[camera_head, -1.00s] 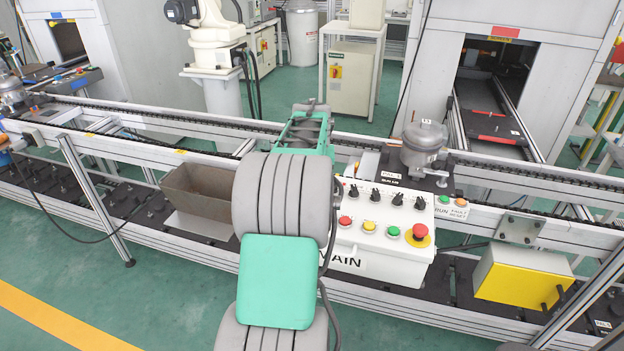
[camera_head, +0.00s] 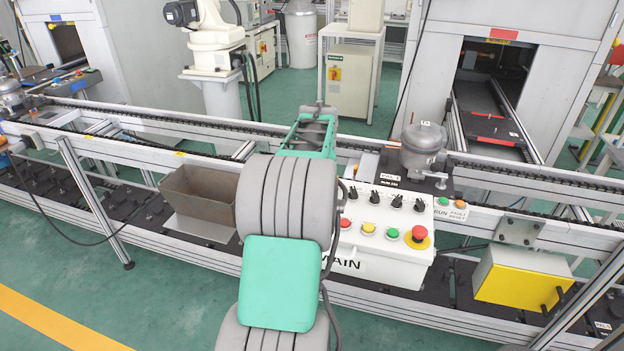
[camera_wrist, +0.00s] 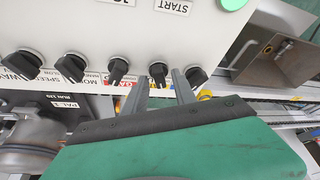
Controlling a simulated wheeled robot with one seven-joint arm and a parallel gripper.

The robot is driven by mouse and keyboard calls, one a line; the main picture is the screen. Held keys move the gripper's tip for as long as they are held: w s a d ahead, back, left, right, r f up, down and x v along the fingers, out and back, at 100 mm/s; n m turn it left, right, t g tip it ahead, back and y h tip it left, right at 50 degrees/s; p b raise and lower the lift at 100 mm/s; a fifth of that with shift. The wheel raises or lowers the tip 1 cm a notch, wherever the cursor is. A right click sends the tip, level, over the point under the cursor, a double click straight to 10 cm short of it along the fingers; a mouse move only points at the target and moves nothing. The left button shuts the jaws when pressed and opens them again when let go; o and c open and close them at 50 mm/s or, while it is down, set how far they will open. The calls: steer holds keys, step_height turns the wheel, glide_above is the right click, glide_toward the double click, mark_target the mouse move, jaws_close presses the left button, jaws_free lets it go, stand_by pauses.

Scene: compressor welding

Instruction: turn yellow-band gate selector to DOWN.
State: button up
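The white control box (camera_head: 372,258) marked "MAIN" has a row of black selector knobs. In the wrist view the two fingers of my gripper (camera_wrist: 160,85) are apart, with one black knob (camera_wrist: 158,73) between their tips. I cannot tell whether they touch it. Another black knob (camera_wrist: 196,76) is just right of the fingers, with a yellow patch (camera_wrist: 204,95) below it. A red-marked label starting "GA" is left of the fingers, under a third knob (camera_wrist: 118,70). The label of the knob between the fingers is mostly hidden, so I cannot confirm its band. My arm hides the gripper in the head view.
Push buttons and a red emergency stop (camera_head: 418,236) are on the box front. A grey compressor (camera_head: 423,148) stands just behind it on the conveyor. A brown open bin (camera_head: 198,196) is left of my arm, and a yellow-fronted box (camera_head: 520,285) is at right.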

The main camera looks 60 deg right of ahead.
steer(key=shift+o, duration=0.2)
steer(key=v, duration=0.7)
steer(key=shift+r+b, duration=0.4)
steer(key=shift+b, duration=0.05)
steer(key=shift+s, duration=0.1)
stand_by(0.6)
